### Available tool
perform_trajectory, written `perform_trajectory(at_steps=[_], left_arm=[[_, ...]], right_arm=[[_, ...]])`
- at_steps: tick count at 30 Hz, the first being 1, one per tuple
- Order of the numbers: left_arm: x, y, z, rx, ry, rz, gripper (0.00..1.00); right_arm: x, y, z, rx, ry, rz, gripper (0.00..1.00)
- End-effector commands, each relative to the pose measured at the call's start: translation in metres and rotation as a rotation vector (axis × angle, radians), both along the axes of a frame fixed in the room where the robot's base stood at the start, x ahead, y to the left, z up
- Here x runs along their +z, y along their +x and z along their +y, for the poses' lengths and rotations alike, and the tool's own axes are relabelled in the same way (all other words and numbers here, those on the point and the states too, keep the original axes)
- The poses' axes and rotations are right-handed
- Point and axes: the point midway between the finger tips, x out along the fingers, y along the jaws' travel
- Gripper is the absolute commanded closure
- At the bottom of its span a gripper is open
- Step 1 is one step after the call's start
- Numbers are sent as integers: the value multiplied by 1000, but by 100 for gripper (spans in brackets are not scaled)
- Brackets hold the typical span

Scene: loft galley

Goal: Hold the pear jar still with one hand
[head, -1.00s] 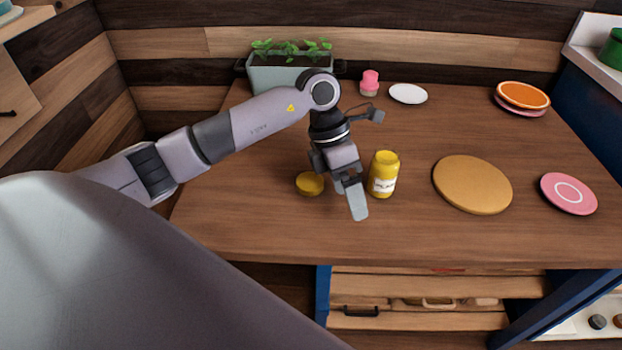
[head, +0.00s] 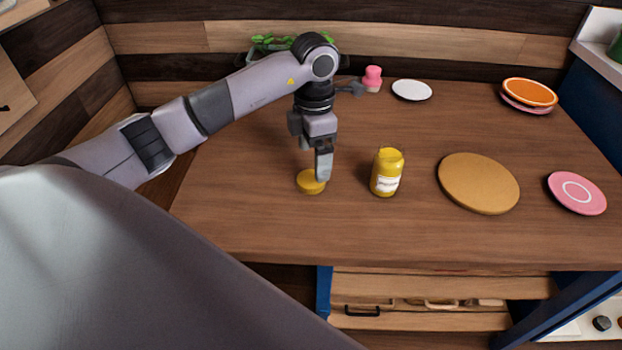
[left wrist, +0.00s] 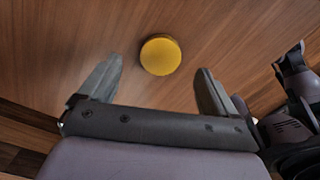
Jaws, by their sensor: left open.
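A yellow jar (head: 386,173) with a white label stands upright on the wooden table; its label is too small to read. A flat round yellow lid (head: 310,182) lies on the table to the left of the jar. My left gripper (head: 322,176) points down at the lid, apart from the jar. In the left wrist view the lid (left wrist: 160,55) shows beyond the gap between the spread, empty fingers (left wrist: 158,95). The jar is not seen in that view. My right gripper is not seen clearly in any view.
A round wooden board (head: 479,184) and a pink plate (head: 577,193) lie right of the jar. A white plate (head: 412,90), a pink-topped shaker (head: 372,78), a planter and stacked orange and pink plates (head: 529,93) stand at the back. The table's front middle is clear.

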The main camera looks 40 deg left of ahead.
Motion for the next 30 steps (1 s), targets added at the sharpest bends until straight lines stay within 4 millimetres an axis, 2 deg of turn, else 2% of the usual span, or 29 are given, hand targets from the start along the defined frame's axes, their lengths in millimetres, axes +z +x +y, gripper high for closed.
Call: perform_trajectory(at_steps=[5,12,16,28,30], left_arm=[[-2,0,-1,-1,-1,1,9],[-36,0,-4,-1,-2,4,9],[-49,1,-3,-1,-2,1,9],[-52,1,-3,-1,-1,-1,9],[-52,1,-3,-1,-1,-1,31]], right_arm=[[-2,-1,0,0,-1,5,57],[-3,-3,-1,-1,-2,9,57],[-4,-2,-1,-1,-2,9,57],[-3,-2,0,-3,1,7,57],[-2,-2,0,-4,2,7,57]])
